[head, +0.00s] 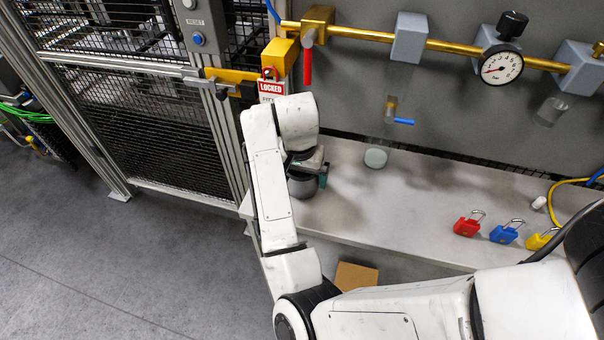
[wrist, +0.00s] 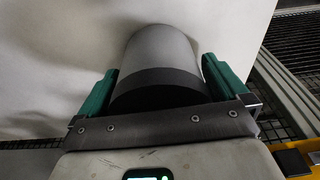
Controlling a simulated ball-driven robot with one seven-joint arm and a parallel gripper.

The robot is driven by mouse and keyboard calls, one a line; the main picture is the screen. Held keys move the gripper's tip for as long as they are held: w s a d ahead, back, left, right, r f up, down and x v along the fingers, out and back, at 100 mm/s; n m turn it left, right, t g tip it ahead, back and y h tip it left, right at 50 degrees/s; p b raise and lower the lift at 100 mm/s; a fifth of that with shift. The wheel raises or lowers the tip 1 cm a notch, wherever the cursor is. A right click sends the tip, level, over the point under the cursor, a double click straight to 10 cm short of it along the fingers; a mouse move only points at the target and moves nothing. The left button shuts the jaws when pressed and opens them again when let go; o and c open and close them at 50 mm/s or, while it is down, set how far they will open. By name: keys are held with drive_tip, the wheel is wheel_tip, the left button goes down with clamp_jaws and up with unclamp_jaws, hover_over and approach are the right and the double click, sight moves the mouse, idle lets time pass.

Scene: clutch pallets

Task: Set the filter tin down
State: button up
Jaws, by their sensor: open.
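The filter tin (head: 303,187) is a grey cylinder with a dark band. In the head view it appears to stand upright on the left end of the pale bench (head: 405,203), partly hidden by my arm. In the wrist view the tin (wrist: 160,58) fills the space between the green fingers of my gripper (wrist: 160,82). The jaws are open around it, one finger on each side. My gripper (head: 318,172) also shows in the head view, mostly hidden behind my wrist. The tin's contact with the bench is hard to see.
Red (head: 468,224), blue (head: 506,232) and yellow (head: 541,239) padlocks lie on the bench at right. A brass pipe (head: 360,33) with a gauge (head: 502,66) runs above. A mesh gate (head: 150,130) stands left.

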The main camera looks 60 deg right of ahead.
drive_tip(key=r, duration=0.4)
drive_tip(key=a+r+p, duration=0.1)
drive_tip(key=r, duration=0.3)
drive_tip(key=r+p, duration=0.1)
drive_tip(key=r, duration=0.3)
drive_tip(key=shift+s+a+r, duration=0.1)
drive_tip(key=shift+s+a, duration=0.2)
drive_tip(key=shift+a, duration=0.05)
